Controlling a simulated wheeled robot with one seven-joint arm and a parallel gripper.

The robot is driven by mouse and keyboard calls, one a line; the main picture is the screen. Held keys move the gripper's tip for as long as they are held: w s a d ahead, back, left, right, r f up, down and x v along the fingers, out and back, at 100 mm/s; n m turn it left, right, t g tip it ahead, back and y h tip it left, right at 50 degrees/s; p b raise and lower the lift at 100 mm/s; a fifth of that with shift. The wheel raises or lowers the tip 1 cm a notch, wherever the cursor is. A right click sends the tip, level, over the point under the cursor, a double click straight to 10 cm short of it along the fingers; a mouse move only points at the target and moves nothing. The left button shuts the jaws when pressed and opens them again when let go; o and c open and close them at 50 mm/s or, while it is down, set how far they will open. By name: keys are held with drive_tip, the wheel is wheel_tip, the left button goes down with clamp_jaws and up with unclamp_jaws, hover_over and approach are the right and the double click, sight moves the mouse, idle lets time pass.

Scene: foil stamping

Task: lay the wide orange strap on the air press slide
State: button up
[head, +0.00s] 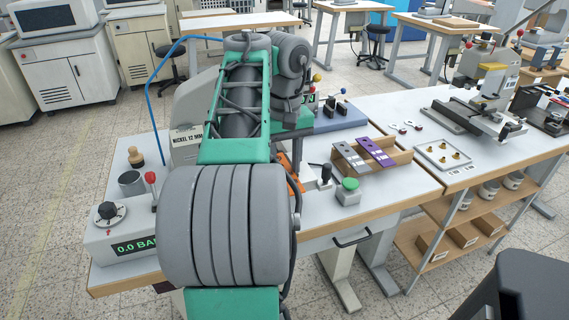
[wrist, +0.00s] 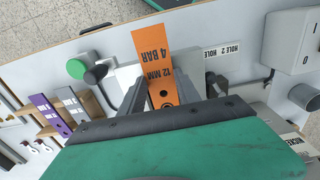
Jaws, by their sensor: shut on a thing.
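The wide orange strap (wrist: 152,50) reads "4 BAR" and "12 MM" and has dark holes near its lower end. My gripper (wrist: 160,86) is shut on it, with one finger along each side. In the head view a little of the orange strap (head: 291,178) shows beside my arm, which hides the gripper there. A pale metal plate (wrist: 124,74), perhaps the air press slide, lies under or behind the strap; whether they touch I cannot tell. The press (head: 187,145), labelled "NICKEL 12 MM", is mostly hidden behind my arm.
A green button (head: 349,185) and a black-knobbed lever (head: 325,173) stand right of the press area. A wooden tray (head: 398,157) holds purple and grey straps. A box reading "0.0 BAR" (head: 135,246) stands at left. Bare white bench (head: 400,185) lies right of the button.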

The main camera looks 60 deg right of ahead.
drive_tip(key=shift+f+b, duration=0.35)
drive_tip(key=shift+f, duration=0.3)
drive_tip(key=shift+a+f, duration=0.1)
drive_tip(key=shift+f, duration=0.15)
drive_tip(key=o, duration=1.1)
drive_tip(key=shift+o, duration=0.9)
drive_tip(key=shift+r, duration=0.2)
drive_tip(key=shift+o, duration=0.5)
wheel_tip(320, 180, up, 8)
drive_tip(key=p, duration=0.7)
drive_tip(key=shift+r, duration=0.25)
